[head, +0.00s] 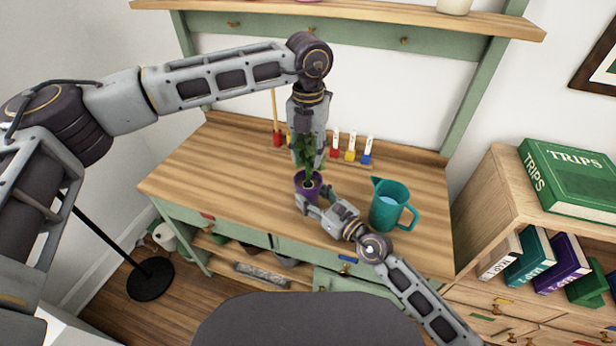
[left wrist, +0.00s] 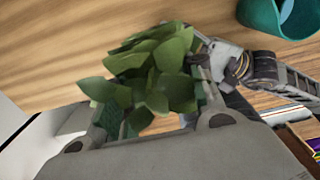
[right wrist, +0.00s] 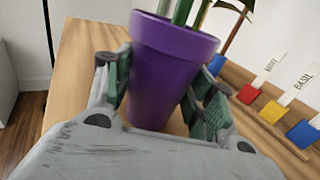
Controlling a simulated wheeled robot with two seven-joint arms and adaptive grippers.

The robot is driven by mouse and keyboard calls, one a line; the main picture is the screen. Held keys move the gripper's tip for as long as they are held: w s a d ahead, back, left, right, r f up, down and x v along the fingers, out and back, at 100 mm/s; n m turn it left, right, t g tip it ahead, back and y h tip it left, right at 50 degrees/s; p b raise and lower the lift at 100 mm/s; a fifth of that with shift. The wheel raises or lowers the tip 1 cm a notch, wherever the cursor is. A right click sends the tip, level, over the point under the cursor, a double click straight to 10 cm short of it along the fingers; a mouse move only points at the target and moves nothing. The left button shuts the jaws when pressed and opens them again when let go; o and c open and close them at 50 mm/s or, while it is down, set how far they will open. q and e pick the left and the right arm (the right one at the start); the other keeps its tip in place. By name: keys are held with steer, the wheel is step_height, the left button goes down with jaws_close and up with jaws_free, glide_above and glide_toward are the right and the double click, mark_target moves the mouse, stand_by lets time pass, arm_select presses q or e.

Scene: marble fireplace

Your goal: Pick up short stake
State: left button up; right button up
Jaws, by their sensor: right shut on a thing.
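A tall orange stake (head: 274,108) stands in a red base at the back of the table. Beside it is a yellow base (head: 289,136), mostly hidden by my left gripper. In the right wrist view a thin brown stake (right wrist: 238,27) stands near a blue base (right wrist: 216,64); I cannot tell which stake is the short one. My left gripper (head: 308,150) points down over the leafy plant (left wrist: 150,75); its fingers are apart with leaves between them. My right gripper (head: 312,200) is shut on the purple pot (right wrist: 165,65) that holds the plant.
White markers in red (head: 334,152), yellow (head: 350,155) and blue (head: 366,158) bases stand at the back. A teal jug (head: 388,208) stands right of the pot. The left of the tabletop (head: 210,160) is clear. A shelf (head: 370,18) runs above.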

arm_select(q)
steer(key=shift+f, duration=0.85)
jaws_close()
